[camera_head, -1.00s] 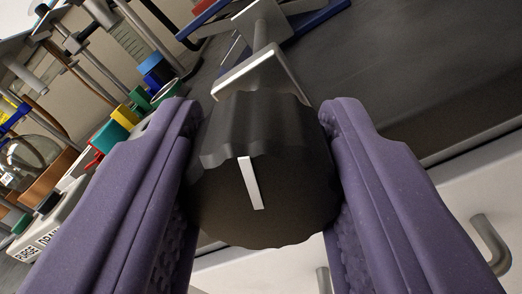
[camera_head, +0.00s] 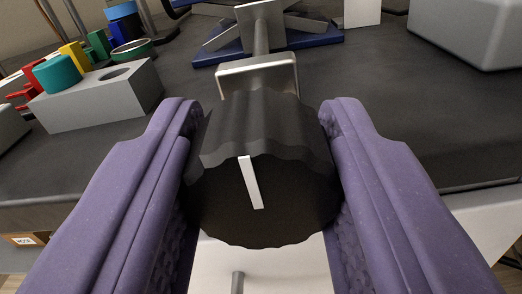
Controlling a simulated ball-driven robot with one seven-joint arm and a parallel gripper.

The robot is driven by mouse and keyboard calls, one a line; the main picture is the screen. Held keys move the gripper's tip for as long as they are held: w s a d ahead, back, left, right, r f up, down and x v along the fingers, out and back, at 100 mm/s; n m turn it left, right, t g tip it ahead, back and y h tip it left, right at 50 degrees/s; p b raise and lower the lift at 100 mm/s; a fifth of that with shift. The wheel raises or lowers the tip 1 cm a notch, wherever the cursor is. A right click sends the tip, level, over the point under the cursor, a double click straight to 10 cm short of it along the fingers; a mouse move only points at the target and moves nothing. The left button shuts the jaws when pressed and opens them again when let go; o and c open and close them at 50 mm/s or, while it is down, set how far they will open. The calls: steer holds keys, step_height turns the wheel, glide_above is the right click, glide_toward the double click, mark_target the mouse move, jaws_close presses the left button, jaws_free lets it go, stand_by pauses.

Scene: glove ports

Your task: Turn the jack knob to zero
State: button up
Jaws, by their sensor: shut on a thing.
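The jack knob (camera_head: 270,197) is a black, scalloped knob with a white line on its face. The line runs nearly upright, its top leaning slightly left. My gripper (camera_head: 263,165) has its two purple padded fingers on either side of the knob and is shut on it. Behind the knob, a metal bracket and shaft (camera_head: 261,75) lead back to the jack, which has a blue base (camera_head: 310,38) on the dark bench. Any scale or zero mark is not visible.
A grey block (camera_head: 95,97) with a round hole stands on the bench at left, with a teal cylinder (camera_head: 58,74) and several coloured pieces around it. A grey box (camera_head: 470,30) sits at the back right. The dark bench top (camera_head: 385,100) is clear right of the knob.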

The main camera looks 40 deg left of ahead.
steer(key=shift+s+f, duration=0.1)
steer(key=shift+f, duration=0.15)
steer(key=o, duration=1.1)
steer(key=shift+c, duration=0.2)
steer(key=shift+r, duration=0.1)
steer(key=p+v, duration=0.2)
steer(key=v, duration=0.5)
steer(key=shift+s+d+p, duration=0.25)
steer(key=shift+s+p, duration=0.05)
steer(key=shift+p, duration=0.1)
